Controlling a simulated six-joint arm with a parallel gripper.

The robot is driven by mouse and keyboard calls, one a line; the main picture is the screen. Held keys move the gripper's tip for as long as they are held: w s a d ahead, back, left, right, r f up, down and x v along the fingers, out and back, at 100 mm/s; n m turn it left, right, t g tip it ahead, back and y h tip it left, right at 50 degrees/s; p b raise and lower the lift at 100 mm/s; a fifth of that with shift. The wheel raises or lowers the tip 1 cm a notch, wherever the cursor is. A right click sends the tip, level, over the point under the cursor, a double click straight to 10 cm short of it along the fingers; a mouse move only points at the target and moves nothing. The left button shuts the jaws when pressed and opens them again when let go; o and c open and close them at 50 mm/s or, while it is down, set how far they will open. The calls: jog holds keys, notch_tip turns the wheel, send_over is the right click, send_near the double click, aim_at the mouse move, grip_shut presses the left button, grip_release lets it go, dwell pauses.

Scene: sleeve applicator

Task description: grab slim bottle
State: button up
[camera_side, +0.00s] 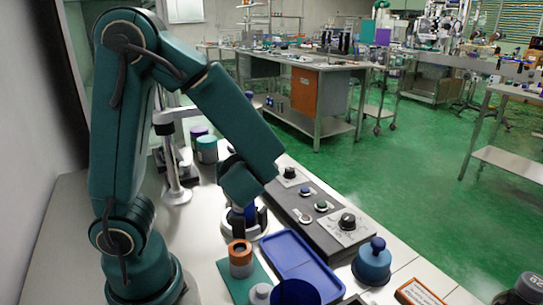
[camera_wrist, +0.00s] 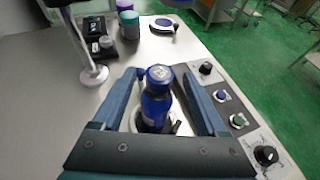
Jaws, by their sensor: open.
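A slim blue bottle (camera_wrist: 157,104) with a dark blue cap stands upright in the wrist view, on or in a round pale base (camera_wrist: 178,126). My gripper (camera_wrist: 160,78) is open, with one finger to the left of the bottle and one to the right. Gaps show between the bottle and both fingers, and the bottle's lower part is partly hidden. In the side view a bit of the blue bottle (camera_side: 250,212) shows below my wrist, and the fingers are mostly hidden there.
A control panel (camera_side: 318,216) with knobs and buttons lies to the right. A blue tray (camera_side: 300,262), an orange-topped cylinder (camera_side: 240,258) and a blue domed object (camera_side: 372,262) stand nearer the camera. Behind are a stand post (camera_side: 173,165) and a teal-lidded jar (camera_side: 206,149).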

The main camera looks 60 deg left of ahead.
jog(key=shift+f, duration=0.55)
jog(key=shift+x, duration=2.55)
grip_shut()
jog(key=shift+r, duration=0.1)
